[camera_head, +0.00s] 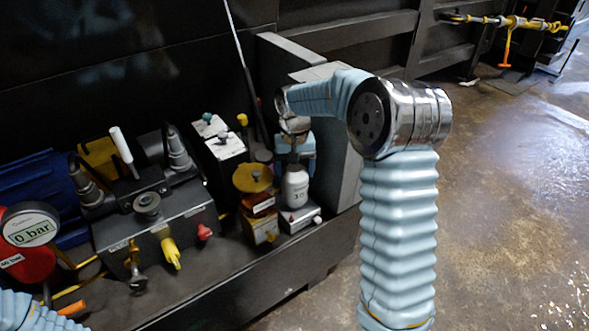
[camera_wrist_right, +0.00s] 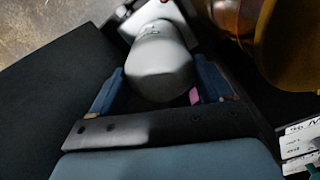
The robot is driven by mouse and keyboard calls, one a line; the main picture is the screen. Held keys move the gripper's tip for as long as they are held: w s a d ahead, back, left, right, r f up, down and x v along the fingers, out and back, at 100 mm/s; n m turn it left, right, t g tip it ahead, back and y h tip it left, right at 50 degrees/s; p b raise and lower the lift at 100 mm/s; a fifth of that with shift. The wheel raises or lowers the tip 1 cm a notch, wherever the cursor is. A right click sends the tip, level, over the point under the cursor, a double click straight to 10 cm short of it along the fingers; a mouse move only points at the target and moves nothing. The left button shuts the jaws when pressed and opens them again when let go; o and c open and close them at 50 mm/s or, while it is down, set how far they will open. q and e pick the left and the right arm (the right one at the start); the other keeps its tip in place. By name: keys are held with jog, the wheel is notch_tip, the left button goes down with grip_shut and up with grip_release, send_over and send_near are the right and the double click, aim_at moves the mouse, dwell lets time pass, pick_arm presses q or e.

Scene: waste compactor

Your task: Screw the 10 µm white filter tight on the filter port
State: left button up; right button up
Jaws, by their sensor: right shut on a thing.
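The white filter (camera_head: 295,187) is a rounded white canister with a small dark number that I cannot read surely. It stands upright on a small light-grey block (camera_head: 298,217), which looks like the filter port; the joint between them is too small to judge. My right gripper (camera_head: 293,150) comes down over the filter's top, partly hidden by its own wrist. In the right wrist view the filter (camera_wrist_right: 158,68) sits between the two blue fingers, and the gripper is shut on it. My left gripper is out of view; only a bit of its arm sleeve shows at the lower left.
An amber filter with a yellow top (camera_head: 252,178) stands close to the left. A white-topped block (camera_head: 217,137) is behind it. A dark pump unit (camera_head: 150,222) and a gauge reading 0 bar (camera_head: 30,230) are farther left. A grey panel (camera_head: 335,140) rises close to the right.

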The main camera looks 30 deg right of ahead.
jog(key=m, duration=0.5)
jog(key=o, duration=1.1)
